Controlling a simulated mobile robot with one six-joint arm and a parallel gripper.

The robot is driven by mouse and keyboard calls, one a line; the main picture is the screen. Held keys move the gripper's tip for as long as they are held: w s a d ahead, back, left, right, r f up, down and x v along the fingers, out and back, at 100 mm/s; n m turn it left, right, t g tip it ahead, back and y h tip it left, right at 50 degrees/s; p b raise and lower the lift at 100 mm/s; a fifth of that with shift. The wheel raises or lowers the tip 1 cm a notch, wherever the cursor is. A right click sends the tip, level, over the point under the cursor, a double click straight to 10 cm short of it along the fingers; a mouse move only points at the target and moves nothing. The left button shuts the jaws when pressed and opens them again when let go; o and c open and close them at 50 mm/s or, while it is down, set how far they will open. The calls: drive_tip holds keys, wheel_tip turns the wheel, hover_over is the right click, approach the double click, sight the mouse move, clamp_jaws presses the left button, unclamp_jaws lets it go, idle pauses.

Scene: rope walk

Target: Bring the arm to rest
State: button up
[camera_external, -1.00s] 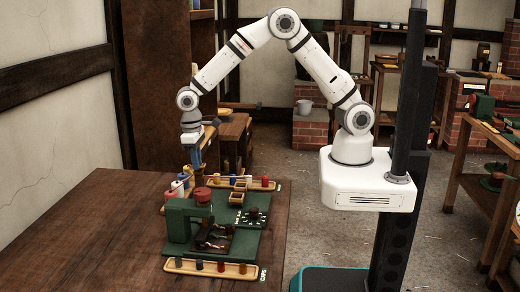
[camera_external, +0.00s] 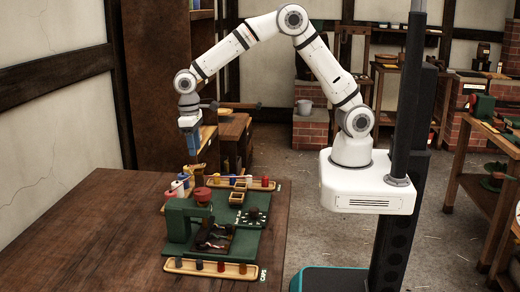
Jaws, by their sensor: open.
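My gripper (camera_external: 195,152) hangs at the end of my white arm, pointing down above the far end of the green workstation. It is open, and I see nothing held in it. It is apart from the green machine (camera_external: 178,222) with the red knob (camera_external: 203,195). The fingertips are small and dark against the background, so their gap is hard to see.
The wooden table (camera_external: 80,230) carries the green board (camera_external: 245,245), a tray of caps (camera_external: 211,268) in front and a tray of coloured pieces (camera_external: 240,183) behind. Small bottles (camera_external: 181,186) stand at the left. The table's left part is bare. A workbench (camera_external: 490,130) stands at right.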

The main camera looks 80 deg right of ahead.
drive_tip(key=shift+w+r, duration=0.1)
drive_tip(key=shift+r, duration=1.05)
drive_tip(key=s+d+r+t, duration=0.2)
drive_tip(key=s+d+r, duration=0.75)
drive_tip(key=s, duration=0.35)
drive_tip(key=s+d+t, duration=0.1)
drive_tip(key=s+d, duration=0.1)
drive_tip(key=s, duration=0.5)
drive_tip(key=s+d+t, duration=0.1)
drive_tip(key=s+d, duration=0.2)
drive_tip(key=s, duration=0.5)
drive_tip(key=shift+s+d, duration=0.25)
drive_tip(key=shift+d, duration=0.05)
drive_tip(key=shift+r, duration=0.1)
